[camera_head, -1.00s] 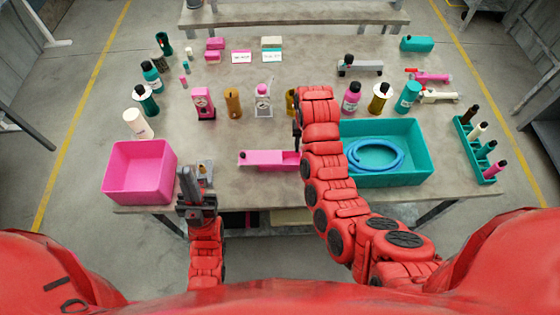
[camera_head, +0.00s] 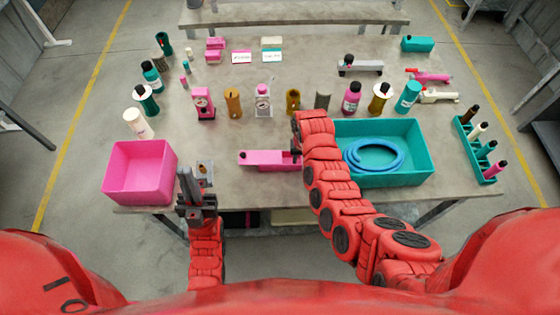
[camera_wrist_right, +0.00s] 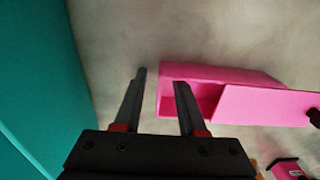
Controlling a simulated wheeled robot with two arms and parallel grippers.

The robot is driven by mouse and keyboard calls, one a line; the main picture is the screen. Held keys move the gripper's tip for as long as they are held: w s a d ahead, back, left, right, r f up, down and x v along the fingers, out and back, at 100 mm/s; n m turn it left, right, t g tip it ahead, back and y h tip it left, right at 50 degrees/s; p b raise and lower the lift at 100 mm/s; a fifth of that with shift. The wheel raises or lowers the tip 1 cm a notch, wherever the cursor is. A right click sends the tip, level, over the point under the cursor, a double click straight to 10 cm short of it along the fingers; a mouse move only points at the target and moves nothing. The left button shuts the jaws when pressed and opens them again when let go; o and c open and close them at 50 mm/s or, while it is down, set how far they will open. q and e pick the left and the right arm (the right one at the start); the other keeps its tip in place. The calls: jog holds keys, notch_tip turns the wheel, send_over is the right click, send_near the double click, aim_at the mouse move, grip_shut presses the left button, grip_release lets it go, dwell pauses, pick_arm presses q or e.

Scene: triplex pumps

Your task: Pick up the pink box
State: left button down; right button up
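A long pink box (camera_head: 262,160) lies on the table in the middle of the head view, with an open compartment at its right end. In the right wrist view the pink box (camera_wrist_right: 262,103) is at the right. My right gripper (camera_wrist_right: 160,76) is open above that end: one finger overlaps the open compartment, the other is outside it to the left. In the head view my right arm hides most of that gripper. My left gripper (camera_head: 188,178) is by the table's front edge.
A pink bin (camera_head: 140,190) stands at the left. A teal bin (camera_head: 400,179) with a blue hose ring (camera_head: 373,156) is right of my right arm. Several bottles and cylinders stand behind the box. A teal rack (camera_head: 486,171) is at the far right.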

grip_shut()
dwell(1.3)
